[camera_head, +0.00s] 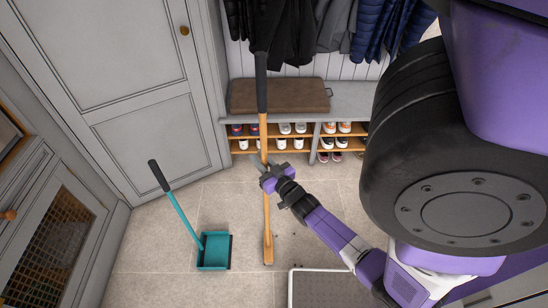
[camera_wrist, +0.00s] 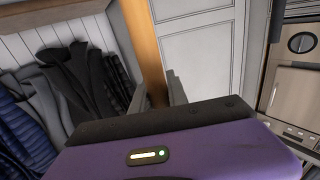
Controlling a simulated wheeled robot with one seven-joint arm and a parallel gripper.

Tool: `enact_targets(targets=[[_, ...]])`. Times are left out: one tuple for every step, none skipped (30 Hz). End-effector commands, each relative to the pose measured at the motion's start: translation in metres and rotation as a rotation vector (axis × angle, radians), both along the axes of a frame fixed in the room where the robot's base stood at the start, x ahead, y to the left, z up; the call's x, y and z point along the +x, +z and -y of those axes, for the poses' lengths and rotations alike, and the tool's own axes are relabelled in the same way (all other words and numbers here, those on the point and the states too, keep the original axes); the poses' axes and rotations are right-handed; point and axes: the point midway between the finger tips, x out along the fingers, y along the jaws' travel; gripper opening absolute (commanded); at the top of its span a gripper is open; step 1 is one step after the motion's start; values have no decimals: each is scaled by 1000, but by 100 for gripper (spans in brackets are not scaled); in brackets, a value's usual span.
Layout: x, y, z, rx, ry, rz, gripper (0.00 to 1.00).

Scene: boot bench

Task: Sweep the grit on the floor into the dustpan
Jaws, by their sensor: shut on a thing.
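My gripper (camera_head: 268,177) is shut on the wooden handle of a broom (camera_head: 265,215) in the head view. The broom stands close to upright, with a dark grip at its top and its narrow head low at the floor. In the wrist view the handle (camera_wrist: 148,55) runs between the fingers. A teal dustpan (camera_head: 213,252) with a long teal handle and black grip sits on the floor to the left of the broom head. Small dark specks of grit (camera_head: 278,236) lie on the tiles to the right of the broom; others may be hidden behind it.
A boot bench (camera_head: 345,97) with a brown cushion (camera_head: 278,95) and several shoes stands behind, under hanging coats (camera_head: 290,25). Grey cabinets (camera_head: 120,90) line the left. A grey mat (camera_head: 330,290) lies at the front. Tiles around the dustpan are clear.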

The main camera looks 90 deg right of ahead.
Motion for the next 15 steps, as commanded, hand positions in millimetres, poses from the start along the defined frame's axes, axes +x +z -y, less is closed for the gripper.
enact_targets(targets=[[10, 3, 0, -4, 0, 6, 0], [15, 3, 0, -3, -1, 6, 0], [21, 2, -1, -2, -1, 5, 0], [26, 2, -2, -3, -1, 6, 0], [32, 3, -2, -4, -1, 7, 0], [39, 3, -3, -4, 0, 6, 0], [43, 3, -3, -4, -1, 6, 0], [49, 3, -3, -4, -1, 7, 0], [56, 2, -4, -3, -1, 5, 0], [60, 2, -4, -3, -2, 5, 0], [66, 3, -5, -3, -1, 5, 0], [72, 3, -5, -3, -2, 5, 0], [77, 2, -6, -2, -2, 5, 0], [82, 2, -7, -3, -2, 5, 0], [89, 3, -7, -4, -2, 7, 0]])
